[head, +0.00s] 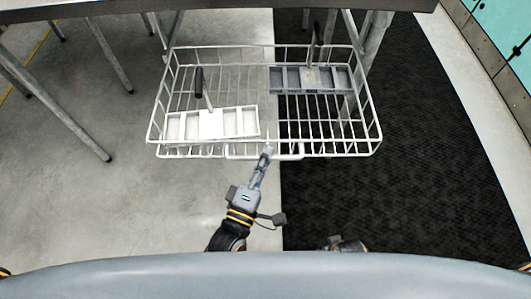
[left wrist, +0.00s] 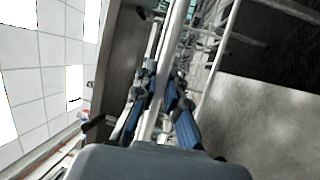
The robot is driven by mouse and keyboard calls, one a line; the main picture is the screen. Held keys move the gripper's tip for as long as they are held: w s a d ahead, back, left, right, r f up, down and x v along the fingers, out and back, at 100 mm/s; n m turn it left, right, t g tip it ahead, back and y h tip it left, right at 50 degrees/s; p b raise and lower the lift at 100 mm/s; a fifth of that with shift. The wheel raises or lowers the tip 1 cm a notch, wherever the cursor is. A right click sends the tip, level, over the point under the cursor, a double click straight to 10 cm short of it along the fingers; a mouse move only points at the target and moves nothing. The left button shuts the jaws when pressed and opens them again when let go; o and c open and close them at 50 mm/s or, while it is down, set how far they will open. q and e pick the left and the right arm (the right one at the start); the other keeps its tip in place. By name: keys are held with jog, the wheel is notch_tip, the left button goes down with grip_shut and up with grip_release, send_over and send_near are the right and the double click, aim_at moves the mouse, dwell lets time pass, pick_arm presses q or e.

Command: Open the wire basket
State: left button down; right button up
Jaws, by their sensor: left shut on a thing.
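The white wire basket (head: 375,115) hangs below the grey table, pulled out toward me in the head view. Its front bar has a protruding handle (head: 290,156) in the middle. My left gripper (head: 267,151) is at this handle and shut on it. In the left wrist view a pale bar of the basket (left wrist: 178,45) runs between the fingers of my left gripper (left wrist: 163,95). My right gripper (head: 343,244) shows only as a small dark part at the lower middle; its fingers are not clear.
In the basket lie a white module tray (head: 212,124) with a black-handled tool and a grey module tray (head: 312,79) with another dark handle. The table edge (head: 200,6) is above. Table legs (head: 95,145) stand at the left. The floor in front is clear.

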pick_arm(q)
jog(key=shift+f, duration=0.1)
jog(key=c, duration=1.7)
grip_release()
jog(key=shift+o, duration=0.2)
jog(key=v, duration=1.2)
